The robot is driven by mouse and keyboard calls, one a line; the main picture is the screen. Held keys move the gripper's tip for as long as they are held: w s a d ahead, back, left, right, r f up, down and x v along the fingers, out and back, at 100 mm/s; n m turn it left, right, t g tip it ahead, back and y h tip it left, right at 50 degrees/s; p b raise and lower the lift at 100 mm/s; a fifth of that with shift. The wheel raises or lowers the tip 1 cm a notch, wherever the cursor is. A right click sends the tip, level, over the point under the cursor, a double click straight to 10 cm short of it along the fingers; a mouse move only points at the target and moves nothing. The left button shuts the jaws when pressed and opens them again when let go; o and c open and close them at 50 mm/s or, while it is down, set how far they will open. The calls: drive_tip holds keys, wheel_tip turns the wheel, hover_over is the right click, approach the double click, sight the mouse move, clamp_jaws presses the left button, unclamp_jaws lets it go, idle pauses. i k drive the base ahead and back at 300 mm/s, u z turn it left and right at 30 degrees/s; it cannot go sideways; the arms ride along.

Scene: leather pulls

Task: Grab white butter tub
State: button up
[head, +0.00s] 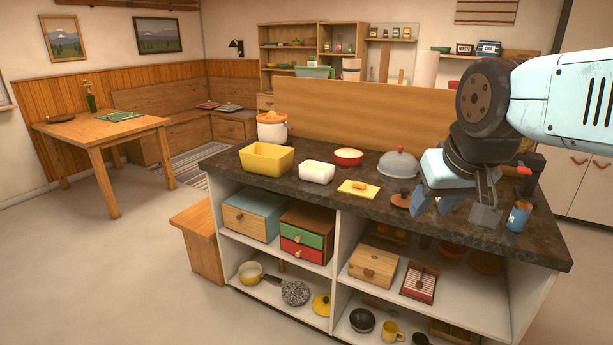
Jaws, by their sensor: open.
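The white butter tub (316,172) stands on the dark counter top, between a yellow rectangular container on its left and a yellow lid-like piece on its right. It looks open at the top, with a pale inside. My gripper (464,212) is at the right part of the counter, well to the right of the tub. It points down with its fingers apart and nothing seen between them. How high the fingertips are above the counter is hard to tell.
The yellow container (266,158), yellow lid (358,189), red bowl (348,157), grey dome (398,164) and brown knobbed lid (400,200) stand around the tub. A blue can (518,216) is right of my gripper. A wooden panel (370,115) rises behind. The front counter strip is mostly clear.

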sight(319, 172)
drive_tip(key=z, duration=0.4)
drive_tip(key=i, duration=1)
drive_tip(key=u, duration=0.4)
